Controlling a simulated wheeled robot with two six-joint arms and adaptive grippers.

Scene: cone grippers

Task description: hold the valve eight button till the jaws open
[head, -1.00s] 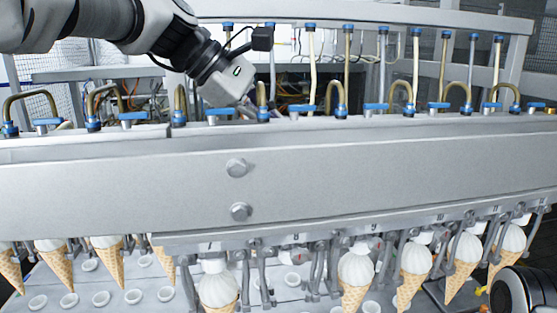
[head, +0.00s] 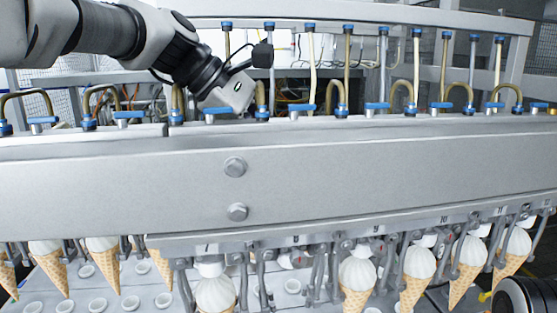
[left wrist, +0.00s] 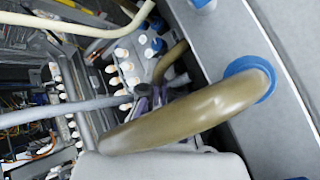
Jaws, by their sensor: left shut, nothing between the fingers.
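My left gripper (head: 232,95) reaches down behind the steel beam in the head view; its fingertips are hidden there. In the left wrist view its shut, empty purple fingers (left wrist: 151,99) are at the valve block (left wrist: 125,68), which carries several white-tipped fittings. The valve eight button cannot be picked out, and whether the fingers touch it cannot be told. The station marked 8 (head: 295,240) is under the beam, with grey jaws (head: 317,272) and no cone between them. Whether these jaws are open is unclear.
The wide steel beam (head: 330,175) crosses the view. Brown hose loops (head: 337,97) and blue-handled fittings (head: 377,106) line its top; one large hose (left wrist: 190,113) crosses close before the wrist camera. Several filled cones (head: 357,280) hang at neighbouring stations.

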